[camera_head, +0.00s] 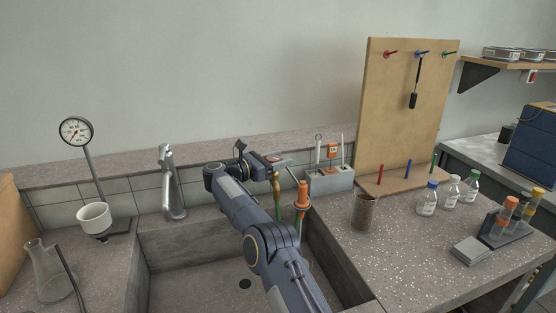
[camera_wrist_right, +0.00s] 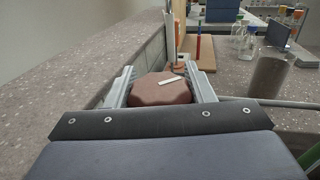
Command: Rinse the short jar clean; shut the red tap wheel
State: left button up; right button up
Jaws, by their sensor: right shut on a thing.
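My right gripper (camera_head: 279,160) is at the back right corner of the sink, above a brass tap stem (camera_head: 277,190). In the right wrist view its two fingers (camera_wrist_right: 165,88) are shut on the dull red tap wheel (camera_wrist_right: 158,92), which has a white mark on top. In the head view the gripper hides the wheel. A brownish see-through jar (camera_head: 364,213) stands upright on the bench right of the sink, apart from the gripper; it also shows in the right wrist view (camera_wrist_right: 267,78). Its inside is not clear. My left gripper is out of view.
A steel faucet (camera_head: 170,185) stands behind the sink (camera_head: 190,280); no stream shows. An orange-topped fitting (camera_head: 302,195) and a grey tool holder (camera_head: 330,181) are close to my right gripper. A pegboard (camera_head: 400,130), several small bottles (camera_head: 427,198) and a tube rack (camera_head: 505,235) stand to the right.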

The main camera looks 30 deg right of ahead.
jog(key=o, duration=0.7)
jog(key=shift+c, duration=0.2)
jog(key=a, duration=0.7)
jog(key=shift+a, duration=0.35)
